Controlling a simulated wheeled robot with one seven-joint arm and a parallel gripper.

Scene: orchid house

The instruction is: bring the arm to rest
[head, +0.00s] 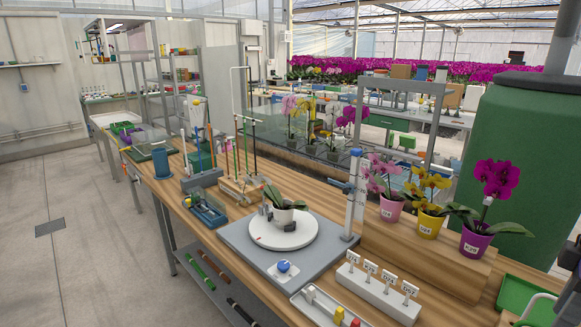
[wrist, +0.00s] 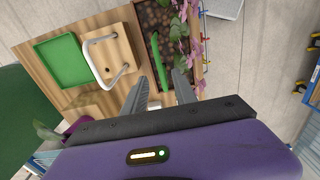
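My gripper (wrist: 163,88) shows at the lower middle of the wrist view, with a purple body and two grey fingers. The head view does not show my gripper.
The wrist view shows a green tray (wrist: 62,62), a white bent handle (wrist: 98,40) and pink flowers (wrist: 193,12). In the head view, a potted plant stands on a white turntable (head: 283,236); three potted orchids (head: 432,218) stand right of it. Floor (head: 85,220) at left is clear.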

